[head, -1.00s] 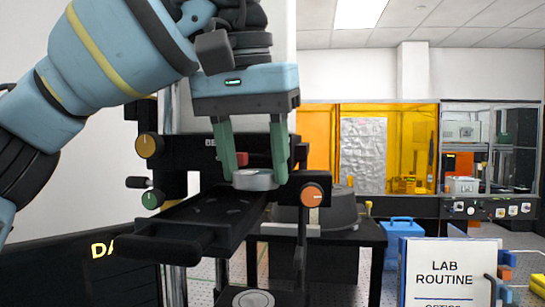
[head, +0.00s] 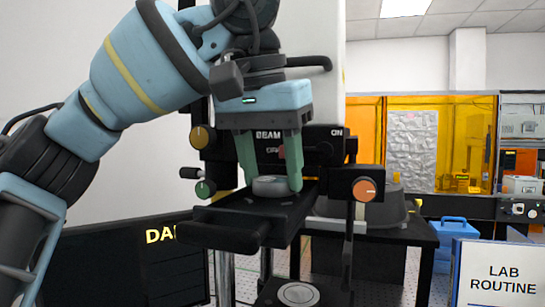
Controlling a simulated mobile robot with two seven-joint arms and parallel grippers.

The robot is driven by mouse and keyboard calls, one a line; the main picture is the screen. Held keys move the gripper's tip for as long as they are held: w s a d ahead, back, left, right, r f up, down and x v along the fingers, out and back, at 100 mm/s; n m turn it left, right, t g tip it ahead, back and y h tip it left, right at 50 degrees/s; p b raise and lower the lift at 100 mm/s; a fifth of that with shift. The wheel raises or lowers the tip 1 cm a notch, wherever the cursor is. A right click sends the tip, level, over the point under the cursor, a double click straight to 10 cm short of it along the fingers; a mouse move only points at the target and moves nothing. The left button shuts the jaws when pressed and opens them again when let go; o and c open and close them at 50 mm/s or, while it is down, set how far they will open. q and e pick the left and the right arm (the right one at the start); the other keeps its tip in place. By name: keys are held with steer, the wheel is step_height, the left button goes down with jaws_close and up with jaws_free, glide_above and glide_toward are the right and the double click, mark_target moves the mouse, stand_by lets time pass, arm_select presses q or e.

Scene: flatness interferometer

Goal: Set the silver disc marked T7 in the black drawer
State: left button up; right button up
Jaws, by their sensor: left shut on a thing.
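My left gripper (head: 270,187) points down with its two green fingers on either side of a silver disc (head: 268,188). It is shut on the disc. The disc is low over the back part of the black drawer (head: 235,216), which sticks out toward me from the instrument. I cannot tell whether the disc touches the drawer floor. No T7 mark is readable on it. My right gripper is not in view.
The black instrument has knobs on its left (head: 203,137) and an orange knob (head: 365,189) on its right, close to the gripper. Another round silver piece (head: 298,294) sits below the drawer. A lab routine sign (head: 497,275) stands at the lower right.

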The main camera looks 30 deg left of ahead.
arm_select(q)
steer(key=shift+f, duration=0.4)
stand_by(0.7)
steer(key=o, duration=1.2)
steer(key=shift+r, duration=0.1)
steer(key=shift+v, duration=3.8)
steer(key=shift+s, duration=0.1)
